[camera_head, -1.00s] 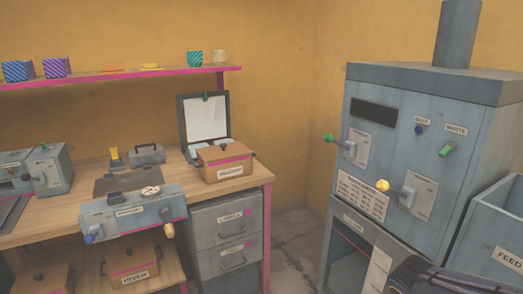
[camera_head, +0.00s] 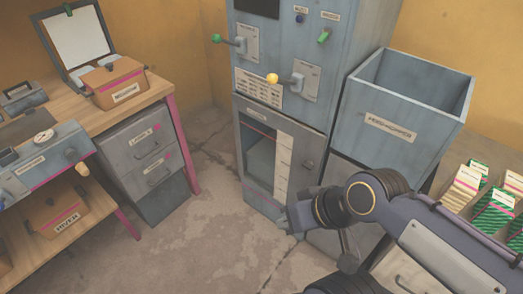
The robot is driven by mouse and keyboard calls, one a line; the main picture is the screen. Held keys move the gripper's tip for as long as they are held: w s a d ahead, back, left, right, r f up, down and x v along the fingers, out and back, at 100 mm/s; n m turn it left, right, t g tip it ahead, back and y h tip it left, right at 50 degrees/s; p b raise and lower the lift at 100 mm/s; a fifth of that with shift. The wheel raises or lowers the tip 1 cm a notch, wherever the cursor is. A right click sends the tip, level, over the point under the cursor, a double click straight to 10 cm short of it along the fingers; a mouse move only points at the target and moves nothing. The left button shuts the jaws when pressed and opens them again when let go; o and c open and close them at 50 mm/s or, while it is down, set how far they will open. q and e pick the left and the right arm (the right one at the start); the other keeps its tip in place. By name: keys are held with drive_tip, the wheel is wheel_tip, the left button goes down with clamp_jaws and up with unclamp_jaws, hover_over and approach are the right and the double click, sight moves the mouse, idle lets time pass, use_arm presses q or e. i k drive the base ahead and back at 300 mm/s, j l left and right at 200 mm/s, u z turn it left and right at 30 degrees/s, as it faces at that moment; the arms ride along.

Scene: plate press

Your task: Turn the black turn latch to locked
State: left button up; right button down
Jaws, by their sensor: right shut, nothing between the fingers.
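A small dark knob (camera_head: 308,165), which looks like the black turn latch, sits on the front of the grey-blue press, to the right of its lower window opening. It is too small for me to tell which way it is turned. My right gripper (camera_head: 287,221) is shut and empty. In the picture it is below and a little left of the knob, in front of the press's lower part, and apart from the knob. My left gripper is not in view.
A feed hopper (camera_head: 390,122) stands right of the press. A green-knobbed lever (camera_head: 217,39) and a yellow-knobbed lever (camera_head: 272,78) stick out above the lower window. A workbench (camera_head: 158,91) with drawers is at left. Cartons (camera_head: 468,185) stand at far right. The floor between is clear.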

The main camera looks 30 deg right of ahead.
sight(308, 165)
drive_tip(key=z, duration=1.45)
